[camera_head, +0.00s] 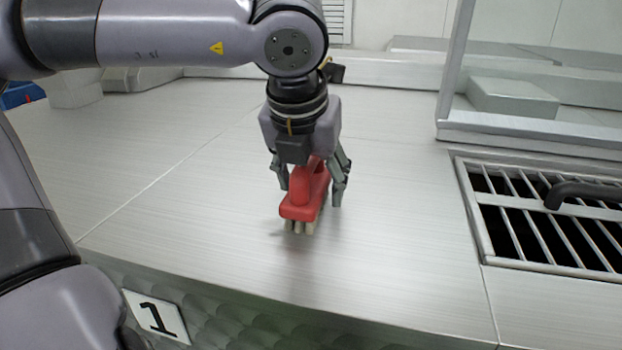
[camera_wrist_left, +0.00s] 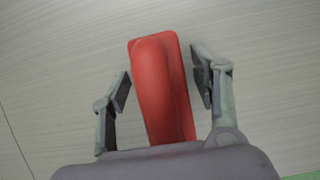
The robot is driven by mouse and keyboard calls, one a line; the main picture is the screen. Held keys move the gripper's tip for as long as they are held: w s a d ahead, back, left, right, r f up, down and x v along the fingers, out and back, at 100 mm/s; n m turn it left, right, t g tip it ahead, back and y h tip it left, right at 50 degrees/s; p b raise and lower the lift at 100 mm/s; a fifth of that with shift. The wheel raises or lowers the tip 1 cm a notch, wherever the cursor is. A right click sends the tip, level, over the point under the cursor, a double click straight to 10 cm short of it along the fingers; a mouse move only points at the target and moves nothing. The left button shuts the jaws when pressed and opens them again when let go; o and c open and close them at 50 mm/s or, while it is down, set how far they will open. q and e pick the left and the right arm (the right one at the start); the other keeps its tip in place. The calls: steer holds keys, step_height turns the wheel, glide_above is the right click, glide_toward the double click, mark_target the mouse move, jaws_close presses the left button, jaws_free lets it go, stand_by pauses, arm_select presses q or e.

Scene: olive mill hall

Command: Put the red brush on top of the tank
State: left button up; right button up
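The red brush (camera_head: 304,204) with pale bristles stands bristles down on the brushed-steel tank top (camera_head: 400,240), near its front edge. Its red handle and back also show in the wrist view (camera_wrist_left: 160,90). My left gripper (camera_head: 312,190) is low over the brush, pointing down, with one finger on each side of it. In the wrist view the left gripper (camera_wrist_left: 161,85) is open, with a gap between each finger and the brush. My right gripper is not in view.
A metal grate (camera_head: 540,220) with a dark bent handle (camera_head: 580,193) is at the right. A clear-walled guard (camera_head: 540,100) stands behind it. A plate numbered 1 (camera_head: 157,315) is on the dimpled front. The steel around the brush is clear.

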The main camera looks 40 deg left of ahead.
arm_select(q)
steer(key=shift+r, duration=0.4)
steer(key=b+v, duration=0.2)
steer(key=v, duration=0.9)
steer(key=shift+d+f, duration=0.1)
steer(key=shift+s+r, duration=0.15)
steer(key=shift+r, duration=0.15)
stand_by(0.6)
